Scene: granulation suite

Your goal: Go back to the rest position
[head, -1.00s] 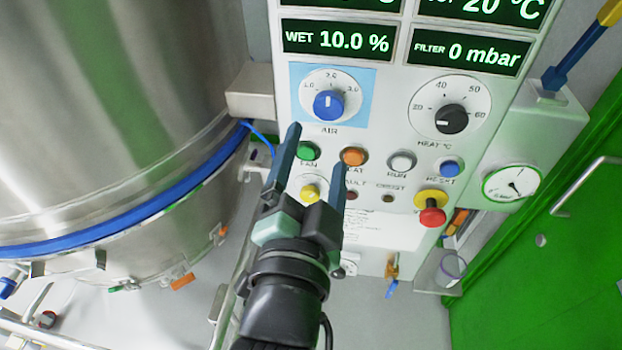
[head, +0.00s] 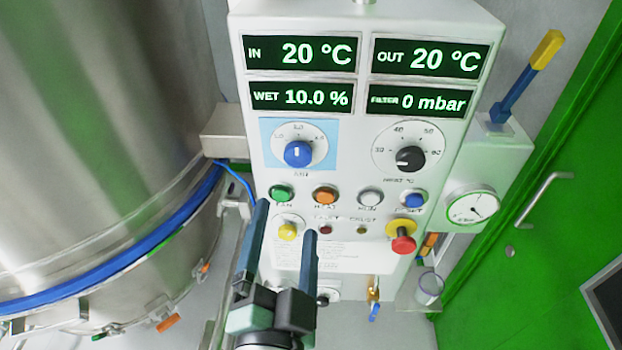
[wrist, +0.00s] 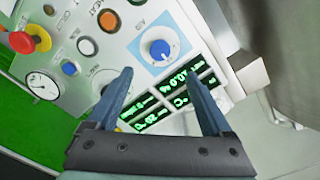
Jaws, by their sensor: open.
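My gripper (head: 287,222) is open and empty in the lower middle of the head view, its two blue fingers pointing up in front of the lower part of the control panel (head: 345,150). In the wrist view, my gripper (wrist: 160,88) also shows open, with the panel beyond its fingertips. Nothing is between the fingers. The AIR knob also shows between and beyond the fingers in the wrist view (wrist: 160,50).
A large steel vessel (head: 100,130) with a blue band stands at left. Green, orange, white and blue buttons line the panel, with a red emergency stop (head: 403,243) at lower right. A gauge (head: 472,206) and a green door (head: 560,190) are at right.

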